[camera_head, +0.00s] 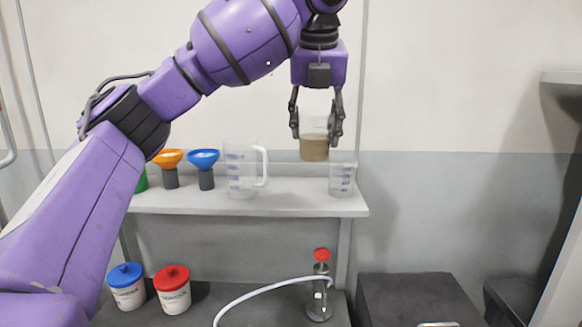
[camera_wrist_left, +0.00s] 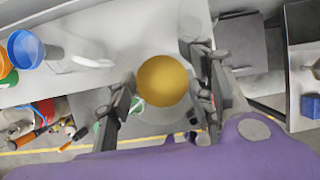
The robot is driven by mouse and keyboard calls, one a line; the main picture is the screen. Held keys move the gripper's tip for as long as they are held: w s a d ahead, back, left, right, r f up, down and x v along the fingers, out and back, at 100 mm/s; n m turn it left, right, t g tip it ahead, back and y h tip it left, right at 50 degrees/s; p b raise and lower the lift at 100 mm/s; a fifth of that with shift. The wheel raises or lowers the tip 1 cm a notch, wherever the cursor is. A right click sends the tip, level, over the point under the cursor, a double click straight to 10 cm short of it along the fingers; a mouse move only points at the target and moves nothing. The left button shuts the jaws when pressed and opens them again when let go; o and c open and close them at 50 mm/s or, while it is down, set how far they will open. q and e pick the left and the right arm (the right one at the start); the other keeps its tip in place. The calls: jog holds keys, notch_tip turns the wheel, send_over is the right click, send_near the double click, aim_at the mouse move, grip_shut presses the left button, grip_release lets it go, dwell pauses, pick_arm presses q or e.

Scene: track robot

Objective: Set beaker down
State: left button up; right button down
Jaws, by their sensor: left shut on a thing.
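A clear beaker with brown contents (camera_head: 314,148) is held upright between the fingers of my left gripper (camera_head: 316,118). It hangs in the air above the shelf (camera_head: 270,203), just left of a smaller clear measuring beaker (camera_head: 342,180). In the left wrist view the held beaker's contents (camera_wrist_left: 163,81) show as a round tan disc between the two fingers of my left gripper (camera_wrist_left: 160,88). The gripper is shut on the beaker. A larger clear jug with a handle (camera_head: 241,170) stands on the shelf to the left. My right gripper is not in view.
An orange funnel (camera_head: 168,158) and a blue funnel (camera_head: 204,158) stand at the shelf's left. The shelf between jug and small beaker looks clear. Below are a blue-lidded tub (camera_head: 126,287), a red-lidded tub (camera_head: 173,290) and a red-topped tap (camera_head: 320,285) with a hose.

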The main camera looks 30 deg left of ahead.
pick_arm(q)
jog(key=w+a+f, duration=0.2)
jog(key=f, duration=0.1)
jog(key=w+a+f, duration=0.2)
jog(key=w+f, duration=0.1)
jog(key=f, duration=0.1)
jog(key=w+a+f, duration=0.2)
jog(key=f, duration=0.1)
jog(key=shift+w+a+f, duration=0.1)
jog(key=shift+w+f, duration=0.1)
jog(key=shift+w, duration=0.1)
jog(key=shift+f, duration=0.45)
jog(key=o, duration=1.4)
jog(key=shift+o, duration=0.2)
jog(key=v, duration=1.2)
jog(key=shift+r, duration=0.1)
